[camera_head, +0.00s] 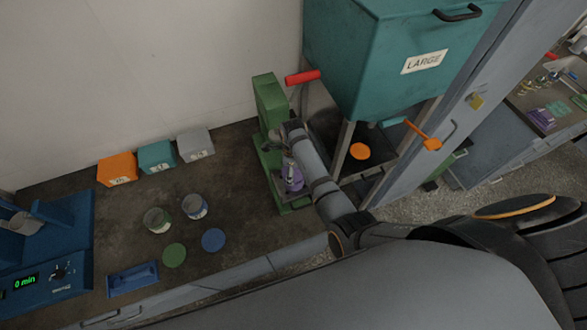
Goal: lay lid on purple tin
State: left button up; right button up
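A purple item (293,181), which looks like the purple tin, stands at the green press-like stand (270,105). My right arm comes in from the lower right and partly covers it. My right gripper (288,155) is at the stand, right by the purple item. It is dark and small here, so I cannot tell whether its fingers are open or shut, or whether they touch the item. No separate purple lid can be made out. My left gripper is out of view.
A green lid (174,255) and a blue lid (213,240) lie before two open tins (157,220). An orange disc (360,151) lies under the teal hopper (375,60). A blue machine (45,250) stands left. A red handle (302,78) juts from the stand.

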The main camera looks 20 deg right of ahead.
dwell(0.4)
jog(key=shift+d+f, duration=0.1)
jog(key=shift+f, duration=0.45)
dwell(0.5)
jog(key=o, duration=0.8)
jog(key=shift+o, duration=0.2)
notch_tip(320, 180, up, 8)
jog(key=shift+s+f, duration=0.1)
jog(key=shift+f, duration=0.1)
